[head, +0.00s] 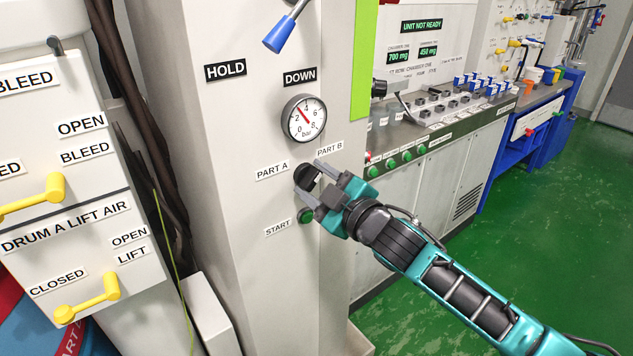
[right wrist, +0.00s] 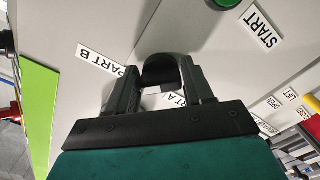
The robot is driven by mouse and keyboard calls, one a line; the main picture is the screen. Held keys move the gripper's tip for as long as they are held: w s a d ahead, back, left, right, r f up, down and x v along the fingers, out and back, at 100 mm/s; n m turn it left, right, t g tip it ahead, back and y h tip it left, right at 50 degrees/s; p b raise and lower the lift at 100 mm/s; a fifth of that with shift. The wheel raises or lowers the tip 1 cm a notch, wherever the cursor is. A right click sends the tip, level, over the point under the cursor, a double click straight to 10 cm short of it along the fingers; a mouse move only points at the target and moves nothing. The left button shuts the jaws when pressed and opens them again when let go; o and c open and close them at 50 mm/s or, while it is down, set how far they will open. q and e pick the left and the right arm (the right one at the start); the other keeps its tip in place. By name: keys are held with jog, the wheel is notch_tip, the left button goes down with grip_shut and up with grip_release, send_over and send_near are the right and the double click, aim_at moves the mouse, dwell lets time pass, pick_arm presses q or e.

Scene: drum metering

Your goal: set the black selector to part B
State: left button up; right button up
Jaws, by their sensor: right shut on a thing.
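The black selector (head: 305,177) is on the pale grey panel, between the PART A label (head: 272,171) on its left and the PART B label (head: 330,149) on its upper right. My right gripper (head: 313,182) reaches it from the lower right and is shut on it, one finger on each side. In the right wrist view the rounded black selector (right wrist: 160,70) sits between the two fingers. The fingers partly cover it, and I cannot tell which label it points to. My left gripper is not in view.
A green START button (head: 305,215) is just below the selector, close to my lower finger. A pressure gauge (head: 304,118) is above it, and a blue-handled lever (head: 280,33) is higher up. Yellow-handled valves (head: 88,300) are at the left. Green floor is open at the right.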

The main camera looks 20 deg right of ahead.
jog(key=o, duration=1)
jog(key=shift+c, duration=0.2)
jog(key=b+v, duration=0.1)
jog(key=v, duration=1.2)
jog(key=s+a+f+m+g+h, duration=0.1)
jog(key=s+f+m+g, duration=0.1)
jog(key=f, duration=0.7)
jog(key=s+f+m+g+h, duration=0.1)
jog(key=s+f+m, duration=0.3)
jog(key=f, duration=0.6)
jog(key=s+a+f+m+g+h, duration=0.1)
jog(key=s+f+m+g+h, duration=0.1)
jog(key=s+f, duration=0.4)
notch_tip(320, 180, down, 3)
jog(key=shift+s+a+f+m+g, duration=0.3)
jog(key=shift+m+g, duration=0.3)
jog(key=shift+m, duration=0.5)
